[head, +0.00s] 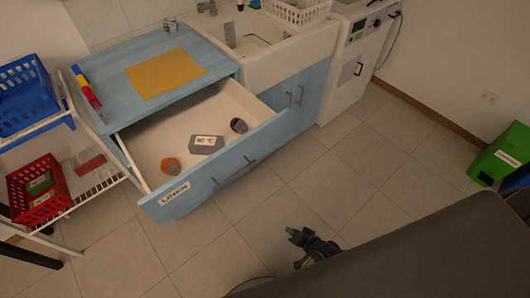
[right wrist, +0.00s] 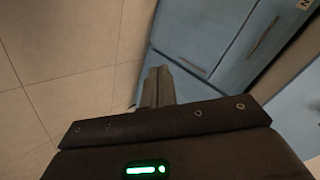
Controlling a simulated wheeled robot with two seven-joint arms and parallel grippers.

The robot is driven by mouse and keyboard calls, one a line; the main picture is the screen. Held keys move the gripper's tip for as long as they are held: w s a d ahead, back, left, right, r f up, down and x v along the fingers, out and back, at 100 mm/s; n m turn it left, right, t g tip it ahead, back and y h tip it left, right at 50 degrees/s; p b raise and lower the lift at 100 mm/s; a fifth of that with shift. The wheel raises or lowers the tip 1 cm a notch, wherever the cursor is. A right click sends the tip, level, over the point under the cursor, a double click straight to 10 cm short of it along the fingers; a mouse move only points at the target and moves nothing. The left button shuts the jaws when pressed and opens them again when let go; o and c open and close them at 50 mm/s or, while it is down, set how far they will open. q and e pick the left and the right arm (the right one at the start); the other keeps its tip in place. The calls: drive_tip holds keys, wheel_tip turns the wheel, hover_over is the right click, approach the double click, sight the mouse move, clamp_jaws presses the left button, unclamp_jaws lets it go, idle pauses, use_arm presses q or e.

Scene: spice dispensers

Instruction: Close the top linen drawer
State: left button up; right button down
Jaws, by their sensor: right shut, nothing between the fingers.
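The top linen drawer (head: 232,156) is pulled well out of the blue cabinet under the counter. Its front bears a white label at the left end. Inside lie a grey block (head: 206,145) marked 60 °C, an orange-and-grey round item (head: 171,165) and a dark cup-like item (head: 239,125). My right gripper (head: 298,235) is over the floor, in front of the drawer and apart from it. In the right wrist view its fingers (right wrist: 158,88) are together and empty, with blue cabinet fronts (right wrist: 210,35) beyond. My left gripper is not in view.
A blue counter (head: 120,75) with a yellow cloth (head: 165,73) is above the drawer. A sink (head: 250,45) is to its right. A wire rack (head: 95,185) with red (head: 40,190) and blue (head: 25,95) baskets stands left. A green bin (head: 500,155) is far right. The floor before the drawer is clear.

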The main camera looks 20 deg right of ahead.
drive_tip(key=w+d+r+m+t+y+b, duration=0.1)
drive_tip(key=w+r+m+t, duration=0.1)
drive_tip(key=w+r, duration=0.35)
drive_tip(key=w+d+r+m+t, duration=0.1)
drive_tip(key=w+r+m+t, duration=0.15)
drive_tip(key=r, duration=0.55)
drive_tip(key=m+t+y, duration=0.2)
drive_tip(key=t, duration=0.1)
approach(261, 144)
drive_tip(key=x, duration=0.6)
drive_tip(key=shift+w+a+p, duration=0.2)
drive_tip(key=shift+w+p, duration=0.1)
drive_tip(key=shift+w, duration=0.05)
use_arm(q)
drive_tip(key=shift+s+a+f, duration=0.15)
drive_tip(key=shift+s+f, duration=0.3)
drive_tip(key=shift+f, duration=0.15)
use_arm(e)
drive_tip(key=shift+w, duration=0.1)
